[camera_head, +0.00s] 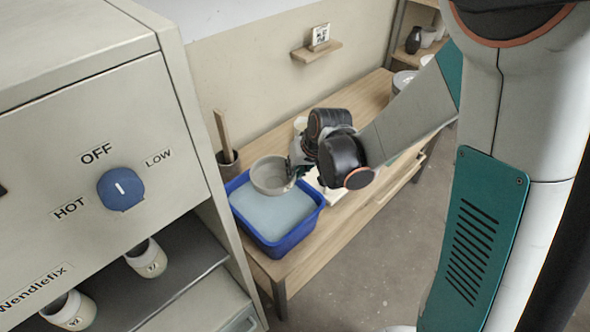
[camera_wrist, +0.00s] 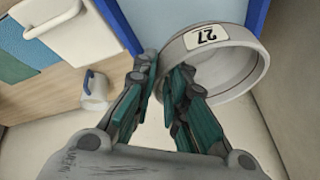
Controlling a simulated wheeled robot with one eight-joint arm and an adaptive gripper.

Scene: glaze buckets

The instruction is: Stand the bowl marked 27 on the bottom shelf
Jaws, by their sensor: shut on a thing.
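The grey bowl marked 27 (camera_head: 270,177) is held over the blue tub in the head view, its opening upward. In the wrist view the bowl (camera_wrist: 235,75) shows its 27 label upside down. My gripper (camera_head: 292,169) is shut on the bowl's side wall; in the wrist view the fingers (camera_wrist: 164,76) lie on either side of that wall. Whether the bowl touches the tub's contents cannot be told. At left a dark shelf (camera_head: 185,262) in the grey cabinet holds mugs (camera_head: 146,258). Which shelf is the bottom one is unclear.
The blue tub (camera_head: 300,232) of pale blue glaze stands on a wooden bench (camera_head: 360,100). A dark pot with a stick (camera_head: 228,160) is behind it. The cabinet (camera_head: 110,120) with a blue knob (camera_head: 120,188) blocks the left. Floor (camera_head: 385,255) is clear right of the bench.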

